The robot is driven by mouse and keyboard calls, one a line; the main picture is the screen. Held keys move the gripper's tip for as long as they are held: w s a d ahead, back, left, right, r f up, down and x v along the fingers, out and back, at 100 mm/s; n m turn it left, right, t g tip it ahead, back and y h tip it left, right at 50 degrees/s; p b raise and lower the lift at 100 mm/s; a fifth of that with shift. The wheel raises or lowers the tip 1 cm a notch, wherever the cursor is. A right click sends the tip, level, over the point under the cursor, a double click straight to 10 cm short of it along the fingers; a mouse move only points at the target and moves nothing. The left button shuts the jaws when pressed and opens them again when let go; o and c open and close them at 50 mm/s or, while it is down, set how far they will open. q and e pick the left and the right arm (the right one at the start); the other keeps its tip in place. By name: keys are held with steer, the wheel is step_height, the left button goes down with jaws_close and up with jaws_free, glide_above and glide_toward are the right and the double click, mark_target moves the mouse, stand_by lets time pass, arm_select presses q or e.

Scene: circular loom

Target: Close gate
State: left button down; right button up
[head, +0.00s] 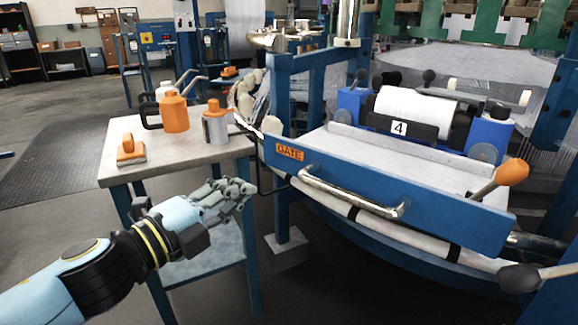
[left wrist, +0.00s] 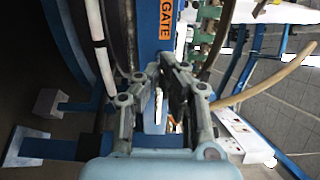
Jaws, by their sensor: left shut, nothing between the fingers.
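The gate is a long blue panel (head: 370,190) with an orange GATE label (head: 289,152) and a bar handle (head: 350,192) on its front. It slants across the loom's front, and I cannot tell whether it is latched. In the left wrist view the blue panel (left wrist: 152,28) and its label (left wrist: 167,15) stand beyond the fingers. My left gripper (head: 248,190) is shut and empty, left of the handle and apart from it in the head view. It also shows in the left wrist view (left wrist: 168,62). My right gripper is not in view.
A side table (head: 115,165) left of the loom holds an orange canister (head: 174,113), a grey bottle (head: 215,128) and an orange-handled block (head: 130,150). A blue post (head: 278,100) stands at the gate's left end. An orange-knobbed lever (head: 511,171) rises at the right.

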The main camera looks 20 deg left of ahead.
mark_target(298, 160)
arm_select(q)
steer(key=p+x, duration=0.2)
steer(key=x, duration=1)
steer(key=shift+s+d, duration=0.1)
steer(key=shift+w+d, duration=0.1)
steer(key=shift+w, duration=0.4)
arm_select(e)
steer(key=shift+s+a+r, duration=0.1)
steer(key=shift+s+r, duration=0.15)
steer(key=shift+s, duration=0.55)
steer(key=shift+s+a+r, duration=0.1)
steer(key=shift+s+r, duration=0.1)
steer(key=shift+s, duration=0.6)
